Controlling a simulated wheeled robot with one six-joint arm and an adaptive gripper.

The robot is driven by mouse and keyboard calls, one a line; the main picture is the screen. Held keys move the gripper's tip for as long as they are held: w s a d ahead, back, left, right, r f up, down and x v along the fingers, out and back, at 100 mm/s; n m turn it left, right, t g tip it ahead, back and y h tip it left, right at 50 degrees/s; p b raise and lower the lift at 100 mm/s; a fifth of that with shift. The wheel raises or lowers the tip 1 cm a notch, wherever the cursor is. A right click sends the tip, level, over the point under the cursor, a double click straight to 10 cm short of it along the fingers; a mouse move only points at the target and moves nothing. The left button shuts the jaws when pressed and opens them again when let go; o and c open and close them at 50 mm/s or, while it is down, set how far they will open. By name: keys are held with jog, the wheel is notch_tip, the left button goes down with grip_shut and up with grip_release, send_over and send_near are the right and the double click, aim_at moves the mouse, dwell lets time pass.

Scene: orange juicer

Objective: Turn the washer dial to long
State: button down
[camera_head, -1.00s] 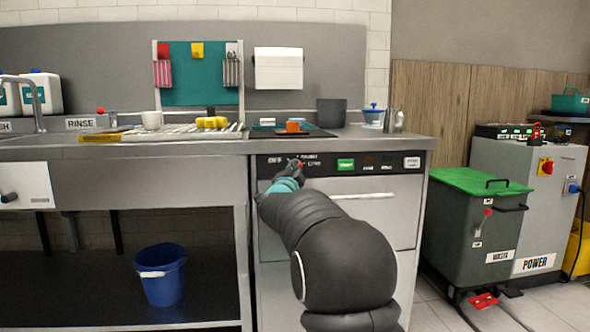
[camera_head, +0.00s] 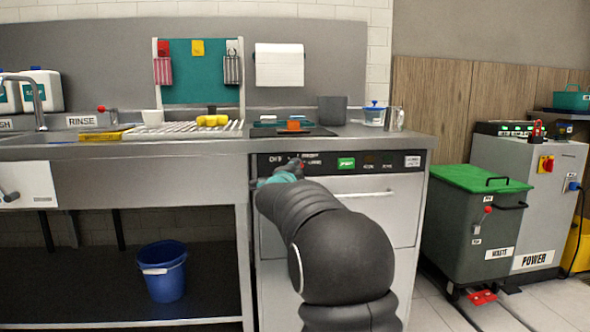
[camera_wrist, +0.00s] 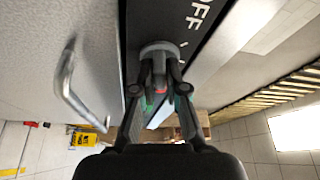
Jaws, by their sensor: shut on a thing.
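The washer (camera_head: 372,190) stands under the counter, with a black control panel (camera_head: 330,168) along its top edge. My gripper (camera_head: 292,170) reaches the left part of this panel and hides most of the dial there. In the wrist view the dial is a grey round knob (camera_wrist: 158,48) on the black panel, and my gripper (camera_wrist: 160,84) is shut on it. White "OFF" lettering (camera_wrist: 198,16) shows beside the knob. Small labels sit right of the dial in the head view. I cannot tell which mark the dial points to.
A green-lit display (camera_head: 346,163) is on the panel to the right. The washer door handle (camera_head: 362,195) lies below the panel. A green-lidded waste bin (camera_head: 485,215) stands to the right. A blue bucket (camera_head: 162,272) is on the shelf at left.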

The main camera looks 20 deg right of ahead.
jog(key=c, duration=1.2)
grip_release()
jog(key=v, duration=1.2)
jog(key=shift+w+f, duration=0.1)
